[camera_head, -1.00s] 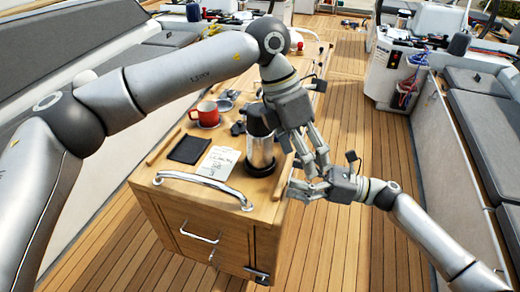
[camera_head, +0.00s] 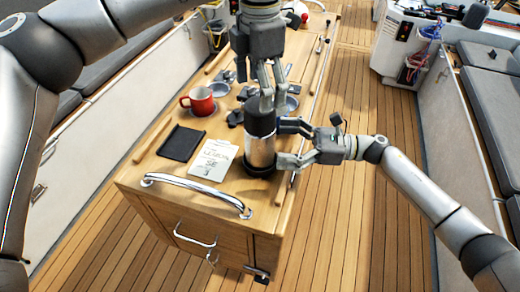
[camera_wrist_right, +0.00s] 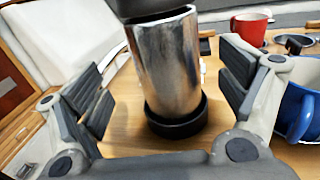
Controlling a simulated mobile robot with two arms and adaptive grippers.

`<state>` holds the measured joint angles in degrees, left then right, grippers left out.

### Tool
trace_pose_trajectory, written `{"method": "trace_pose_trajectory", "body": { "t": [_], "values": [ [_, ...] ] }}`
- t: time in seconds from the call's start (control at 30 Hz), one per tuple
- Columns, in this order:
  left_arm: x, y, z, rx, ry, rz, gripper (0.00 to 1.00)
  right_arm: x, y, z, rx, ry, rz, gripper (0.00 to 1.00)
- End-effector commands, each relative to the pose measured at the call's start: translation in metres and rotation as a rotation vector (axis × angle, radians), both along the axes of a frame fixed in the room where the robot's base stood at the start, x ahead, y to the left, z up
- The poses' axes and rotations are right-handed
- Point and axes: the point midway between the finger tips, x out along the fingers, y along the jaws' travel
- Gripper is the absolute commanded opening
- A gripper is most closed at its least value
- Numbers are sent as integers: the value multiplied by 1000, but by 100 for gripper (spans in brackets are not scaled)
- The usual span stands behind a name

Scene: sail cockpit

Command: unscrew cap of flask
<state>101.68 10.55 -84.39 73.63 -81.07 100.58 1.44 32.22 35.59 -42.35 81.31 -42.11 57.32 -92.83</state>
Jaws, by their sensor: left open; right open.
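The flask (camera_head: 261,150) stands upright on the wooden cabinet top, with a steel body and a black foot; its body also fills the middle of the right wrist view (camera_wrist_right: 168,68). Its dark cap (camera_head: 259,114) is on top. My left gripper (camera_head: 265,92) points down from above at the cap, its fingers open; whether they touch it is unclear. My right gripper (camera_head: 282,143) comes in from the right, open, with its fingers on either side of the flask body. In the right wrist view the open fingers (camera_wrist_right: 168,85) show gaps to the steel body.
The cabinet top (camera_head: 140,170) also holds a red mug (camera_head: 201,100), a black pad (camera_head: 181,143), a written note (camera_head: 214,160) and small metal dishes. A chrome rail (camera_head: 195,188) runs along the front edge. A blue mug (camera_wrist_right: 298,110) shows in the right wrist view.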

Motion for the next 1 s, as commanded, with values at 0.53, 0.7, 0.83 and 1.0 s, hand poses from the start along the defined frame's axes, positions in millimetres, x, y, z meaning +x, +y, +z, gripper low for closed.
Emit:
{"method": "trace_pose_trajectory", "body": {
  "t": [0.53, 0.7, 0.83, 1.0],
  "values": [
    [0, 0, 0, 0, 1, 0, 82, 6, 58, 0, 0, 0, -1, 91],
    [0, 0, -1, 0, 1, 0, 82, 6, 58, 0, 0, 0, -1, 91],
    [0, 0, -1, 0, 1, 0, 82, 6, 58, 0, 0, 0, -1, 80],
    [0, 0, -1, 0, 1, 0, 82, 6, 58, 0, 0, 0, -1, 58]
  ]
}}
